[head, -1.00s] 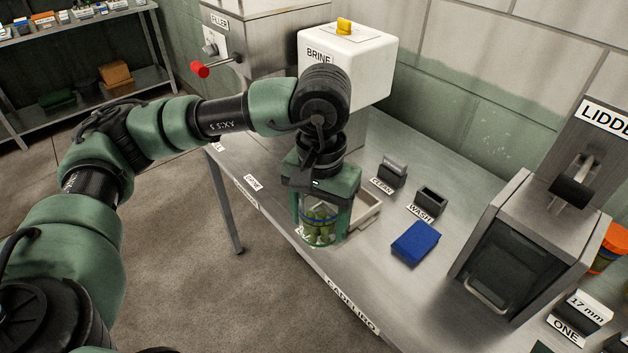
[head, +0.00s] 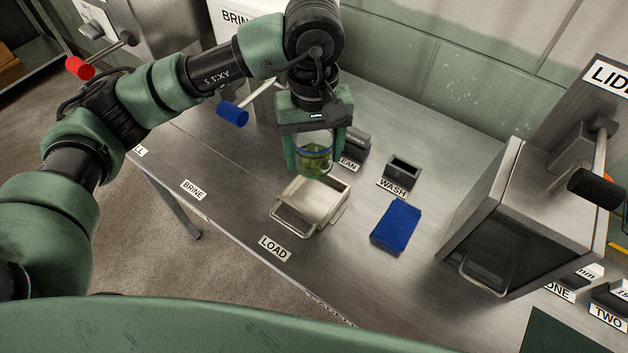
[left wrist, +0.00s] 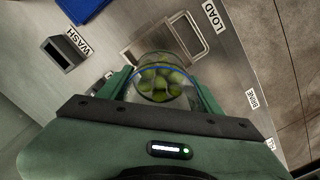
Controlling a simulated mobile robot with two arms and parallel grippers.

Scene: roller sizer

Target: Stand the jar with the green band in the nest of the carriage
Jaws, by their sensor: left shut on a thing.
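A clear glass jar (head: 316,158) with green contents is held upright in my left gripper (head: 315,150). A thin blue line runs around its upper part and its lower edge looks green. The carriage (head: 338,212), a shallow pale metal tray with a wire handle, lies on the bench behind the LOAD label. The jar is above the carriage's far edge, apparently clear of it. The left wrist view shows the jar (left wrist: 160,84) between the fingers, with the carriage (left wrist: 133,51) beyond it; the jar hides part of the tray. My right gripper is not in view.
A blue pad (head: 397,226) lies right of the carriage, near the WASH holder (head: 404,167). A metal box with a handle (head: 490,235) stands further right. A blue-knobbed lever (head: 232,114) is left of the gripper. Bench is clear before the blue pad.

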